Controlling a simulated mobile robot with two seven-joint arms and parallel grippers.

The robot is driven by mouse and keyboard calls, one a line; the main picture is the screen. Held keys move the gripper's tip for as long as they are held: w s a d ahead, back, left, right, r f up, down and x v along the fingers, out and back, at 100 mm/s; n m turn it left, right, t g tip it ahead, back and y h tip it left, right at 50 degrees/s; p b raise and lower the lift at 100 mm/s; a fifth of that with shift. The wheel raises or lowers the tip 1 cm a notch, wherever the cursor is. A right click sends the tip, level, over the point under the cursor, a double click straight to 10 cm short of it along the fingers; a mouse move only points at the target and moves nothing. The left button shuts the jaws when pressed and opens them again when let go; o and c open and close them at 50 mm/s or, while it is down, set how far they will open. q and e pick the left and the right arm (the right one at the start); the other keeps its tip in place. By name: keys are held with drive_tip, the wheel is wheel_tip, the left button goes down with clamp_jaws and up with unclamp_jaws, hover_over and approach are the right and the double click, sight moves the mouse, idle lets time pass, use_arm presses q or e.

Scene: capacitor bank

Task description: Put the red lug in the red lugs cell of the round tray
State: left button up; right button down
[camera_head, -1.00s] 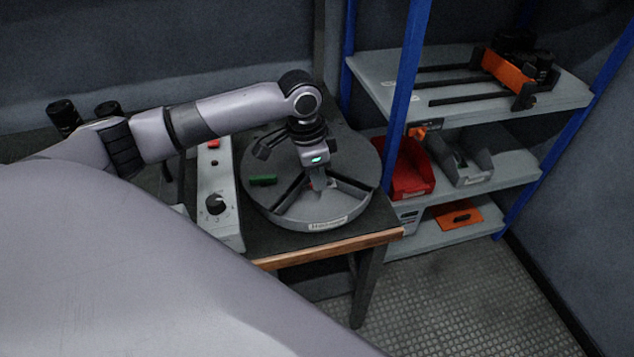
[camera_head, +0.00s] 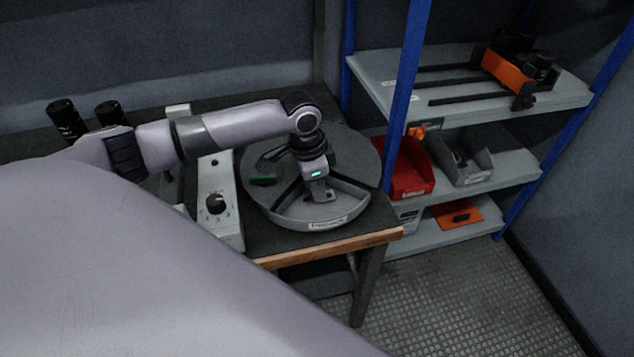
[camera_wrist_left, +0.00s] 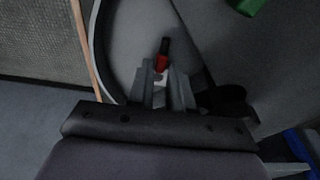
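The round grey tray (camera_head: 357,207) sits on the dark table and has dividers and a label on its front rim. My left gripper (camera_head: 321,197) points down inside its front cell. In the left wrist view, the red lug (camera_wrist_left: 161,63) is between the fingertips of my left gripper (camera_wrist_left: 161,76), which close in on it from both sides. Its dark end points away from the gripper, over the grey tray floor. In the head view the lug is mostly hidden by the gripper. My right gripper is not in view.
A green piece (camera_head: 262,180) lies in the tray's left cell. A grey control box (camera_head: 217,205) with a knob stands left of the tray. A blue-post shelf with a red bin (camera_head: 407,178) and a grey bin (camera_head: 463,165) is close on the right.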

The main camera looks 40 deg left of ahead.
sight(309, 197)
use_arm(q)
drive_tip(key=shift+o, duration=0.9)
drive_tip(key=shift+r, duration=0.2)
wheel_tip(309, 197, up, 13)
drive_tip(key=s+a+p, duration=0.1)
drive_tip(key=shift+s, duration=0.15)
drive_tip(key=shift+f, duration=0.15)
